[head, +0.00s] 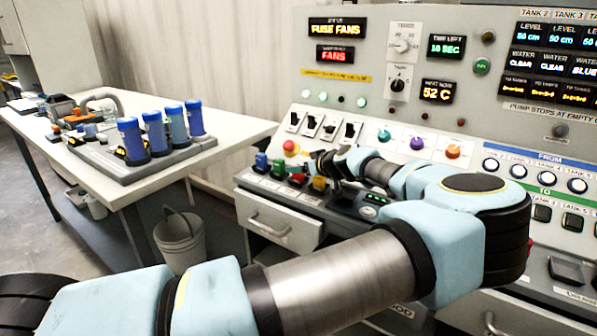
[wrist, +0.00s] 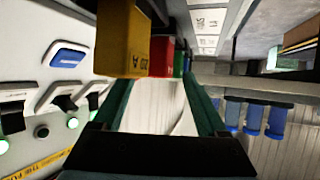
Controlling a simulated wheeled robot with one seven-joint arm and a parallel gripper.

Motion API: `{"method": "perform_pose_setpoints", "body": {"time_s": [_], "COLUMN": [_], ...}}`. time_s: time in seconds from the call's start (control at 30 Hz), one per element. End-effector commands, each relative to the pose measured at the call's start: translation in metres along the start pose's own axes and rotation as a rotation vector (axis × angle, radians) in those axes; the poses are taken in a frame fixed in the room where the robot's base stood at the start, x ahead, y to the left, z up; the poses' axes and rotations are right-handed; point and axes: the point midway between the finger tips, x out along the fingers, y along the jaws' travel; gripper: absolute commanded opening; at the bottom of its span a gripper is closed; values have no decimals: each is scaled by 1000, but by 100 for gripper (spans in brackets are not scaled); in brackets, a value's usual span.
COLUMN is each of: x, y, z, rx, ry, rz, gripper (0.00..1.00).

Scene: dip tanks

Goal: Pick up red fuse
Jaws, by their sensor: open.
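The red fuse (head: 297,179) stands in a row of coloured fuses on the ledge of the control panel, between the green fuse (head: 279,169) and the yellow fuse (head: 319,183). In the wrist view the red fuse (wrist: 160,56) is partly hidden behind the yellow fuse (wrist: 121,42), which looms large at the top. My gripper (wrist: 157,79) is open and empty, with its two fingers spread below the fuses in that picture. In the head view my gripper (head: 322,161) is close to the red and yellow fuses, its fingertips hard to make out.
A blue fuse (head: 262,161) ends the row at the left. A red stop button (head: 290,147) and a row of switches (head: 330,127) sit just behind. A drawer (head: 278,220) is below the ledge. A table with blue cylinders (head: 155,132) and a bucket (head: 181,240) stand left.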

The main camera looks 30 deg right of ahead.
Motion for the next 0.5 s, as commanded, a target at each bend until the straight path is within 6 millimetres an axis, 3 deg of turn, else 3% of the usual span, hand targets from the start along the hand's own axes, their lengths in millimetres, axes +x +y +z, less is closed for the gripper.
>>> {"method": "perform_pose_setpoints", "body": {"time_s": [0.3,0.5], "x": [8,8], "y": [0,0], "z": [1,1], "rx": [0,0], "ry": [0,0], "rz": [1,1], "gripper": [75,54]}}
